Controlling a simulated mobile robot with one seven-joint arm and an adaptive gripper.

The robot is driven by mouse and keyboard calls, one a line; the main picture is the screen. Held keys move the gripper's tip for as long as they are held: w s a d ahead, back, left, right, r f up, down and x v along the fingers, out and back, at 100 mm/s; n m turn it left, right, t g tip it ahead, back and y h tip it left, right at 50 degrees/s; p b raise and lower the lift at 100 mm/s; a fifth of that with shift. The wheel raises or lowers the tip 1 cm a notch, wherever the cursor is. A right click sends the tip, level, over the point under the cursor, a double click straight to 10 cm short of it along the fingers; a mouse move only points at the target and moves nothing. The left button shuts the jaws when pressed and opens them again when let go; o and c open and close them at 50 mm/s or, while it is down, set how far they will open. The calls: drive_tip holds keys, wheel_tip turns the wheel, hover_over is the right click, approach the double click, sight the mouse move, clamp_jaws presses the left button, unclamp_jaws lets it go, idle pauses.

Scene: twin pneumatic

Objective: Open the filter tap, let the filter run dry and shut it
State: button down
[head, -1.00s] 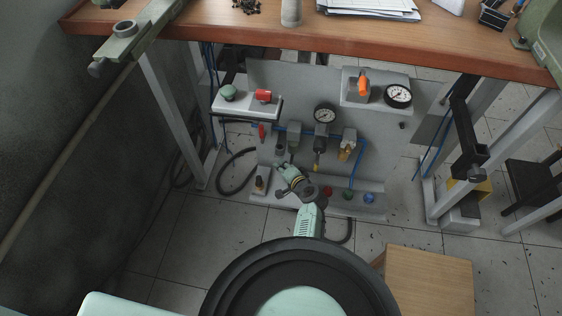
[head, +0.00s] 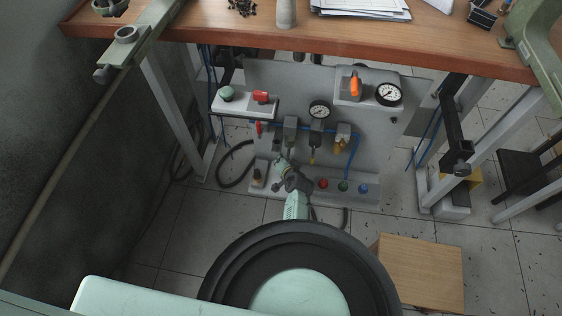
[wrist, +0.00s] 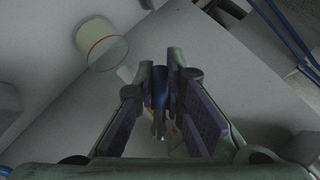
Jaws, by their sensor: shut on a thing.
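In the head view the filter (head: 291,125) is the small grey unit left of the panel's middle gauge; my arm partly covers the space below it. My gripper (head: 281,158) is just under and slightly left of it. In the wrist view a clear bowl with a red line (wrist: 103,45) hangs at the upper left, apart from my fingers; its water level is unclear. My gripper (wrist: 161,80) is shut on a slim dark blue piece (wrist: 160,92) with a metal end, which looks like the filter tap. How far it is turned cannot be told.
A regulator gauge (head: 319,109) and an amber-bowled unit (head: 343,138) stand to the right. Red (head: 323,183), green (head: 343,186) and blue (head: 363,188) knobs line the panel's base. The table (head: 420,50) overhangs the panel. A wooden box (head: 425,275) stands on the floor at right.

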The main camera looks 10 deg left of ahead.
drive_tip(key=shift+f, duration=0.1)
drive_tip(key=c, duration=1.7)
unclamp_jaws()
drive_tip(key=shift+o, duration=0.2)
drive_tip(key=shift+s, duration=0.1)
drive_tip(key=v, duration=1.2)
